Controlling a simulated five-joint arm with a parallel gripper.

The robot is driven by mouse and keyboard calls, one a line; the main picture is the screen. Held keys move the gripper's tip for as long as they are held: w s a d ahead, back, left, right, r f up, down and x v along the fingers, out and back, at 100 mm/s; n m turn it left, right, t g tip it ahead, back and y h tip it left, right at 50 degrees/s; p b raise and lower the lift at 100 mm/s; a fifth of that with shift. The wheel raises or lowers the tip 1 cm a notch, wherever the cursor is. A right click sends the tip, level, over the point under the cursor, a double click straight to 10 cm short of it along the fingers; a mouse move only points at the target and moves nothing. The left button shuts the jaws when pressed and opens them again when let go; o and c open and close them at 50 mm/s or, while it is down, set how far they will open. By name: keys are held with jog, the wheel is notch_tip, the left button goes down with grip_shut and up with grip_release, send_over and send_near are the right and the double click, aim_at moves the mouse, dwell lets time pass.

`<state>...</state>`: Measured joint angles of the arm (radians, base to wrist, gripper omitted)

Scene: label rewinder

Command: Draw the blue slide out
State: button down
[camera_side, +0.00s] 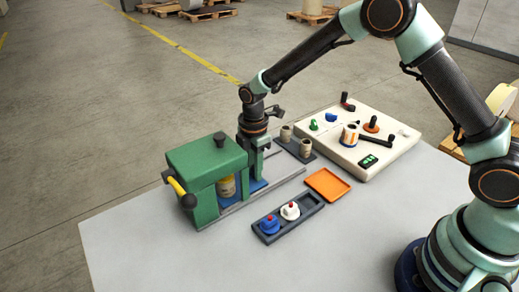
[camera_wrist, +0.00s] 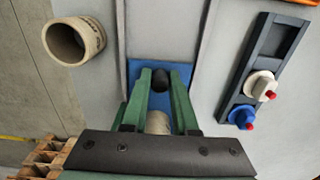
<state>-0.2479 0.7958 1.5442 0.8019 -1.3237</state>
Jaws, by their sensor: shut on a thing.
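The blue slide (camera_side: 257,186) lies flat between the rails at the right side of the green housing (camera_side: 205,165), partly out from under it. In the wrist view its blue surface (camera_wrist: 134,70) shows around my fingers. My gripper (camera_side: 256,176) points down over the slide's outer part. In the wrist view my gripper (camera_wrist: 160,82) is shut on the slide's dark knob (camera_wrist: 158,79). The slide's far end is hidden by the housing.
The rails (camera_side: 286,178) run clear to the right. A dark tray (camera_side: 314,200) with a white (camera_side: 290,211) and a blue piece (camera_side: 269,225) lies in front. An orange tray (camera_side: 327,184) and a control panel (camera_side: 393,118) are farther right.

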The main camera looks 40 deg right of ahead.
jog(key=shift+d, duration=5.25)
jog(key=c, duration=0.7)
grip_release()
jog(key=shift+r, duration=3.55)
jog(key=s+r+m+t, duration=0.3)
jog(key=s+r+m, duration=0.55)
jog(key=r, duration=0.45)
jog(key=s+r+m+t, duration=0.1)
jog(key=s+m, duration=0.2)
jog(key=s+r+m, duration=0.1)
jog(key=s+m, duration=0.2)
jog(key=s+d+m+t, duration=0.1)
jog(key=s+m, duration=0.2)
jog(key=shift+r+m+t, duration=0.25)
jog(key=shift+r+t, duration=0.05)
jog(key=shift+r, duration=0.1)
